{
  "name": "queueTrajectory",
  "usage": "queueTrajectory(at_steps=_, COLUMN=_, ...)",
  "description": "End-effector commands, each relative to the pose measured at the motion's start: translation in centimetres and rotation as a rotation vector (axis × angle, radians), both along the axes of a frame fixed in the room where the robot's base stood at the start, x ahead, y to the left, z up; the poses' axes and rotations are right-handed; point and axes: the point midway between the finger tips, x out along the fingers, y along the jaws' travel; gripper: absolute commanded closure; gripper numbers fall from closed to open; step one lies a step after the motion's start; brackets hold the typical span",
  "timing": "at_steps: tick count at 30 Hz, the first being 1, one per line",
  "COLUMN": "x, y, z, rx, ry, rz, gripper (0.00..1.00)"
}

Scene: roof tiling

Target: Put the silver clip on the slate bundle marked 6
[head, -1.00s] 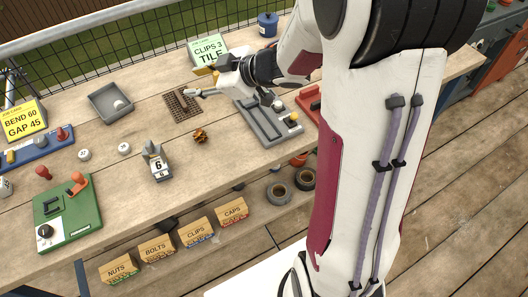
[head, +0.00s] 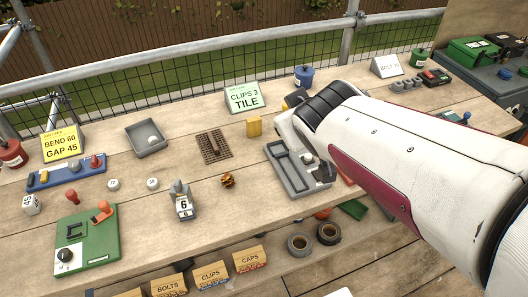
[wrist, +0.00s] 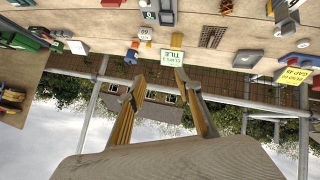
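The slate bundle marked 6 (head: 183,207) stands upright in the middle-left of the table, with grey upright pieces at its top. I cannot single out the silver clip with certainty. The grey compartment tray (head: 283,171) holds small pale and dark items at its right end, too small to tell.
A green card reading CLIPS 3 TILE (head: 246,98), a yellow block (head: 254,127) and a brown mesh (head: 212,147) lie near the back. A grey tray (head: 135,143) is further left. A brown lump (head: 228,181) sits right of the bundle. A railing (head: 200,73) runs behind.

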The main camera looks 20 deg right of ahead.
Motion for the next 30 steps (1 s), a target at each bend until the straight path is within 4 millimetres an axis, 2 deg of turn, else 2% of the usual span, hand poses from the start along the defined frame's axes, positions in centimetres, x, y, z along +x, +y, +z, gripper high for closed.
queueTrajectory(at_steps=8, x=-8.0, y=2.8, z=-1.4, rx=0.151, ry=0.132, rz=-0.086, gripper=0.66)
queueTrajectory(at_steps=12, x=-12.0, y=5.1, z=-2.4, rx=0.238, ry=0.212, rz=-0.094, gripper=0.66)
queueTrajectory(at_steps=15, x=-14.4, y=6.6, z=-3.0, rx=0.289, ry=0.261, rz=-0.086, gripper=0.66)
queueTrajectory(at_steps=21, x=-16.9, y=8.4, z=-3.6, rx=0.346, ry=0.318, rz=-0.073, gripper=0.66)
queueTrajectory(at_steps=30, x=-17.2, y=8.6, z=-3.7, rx=0.353, ry=0.325, rz=-0.071, gripper=0.66)
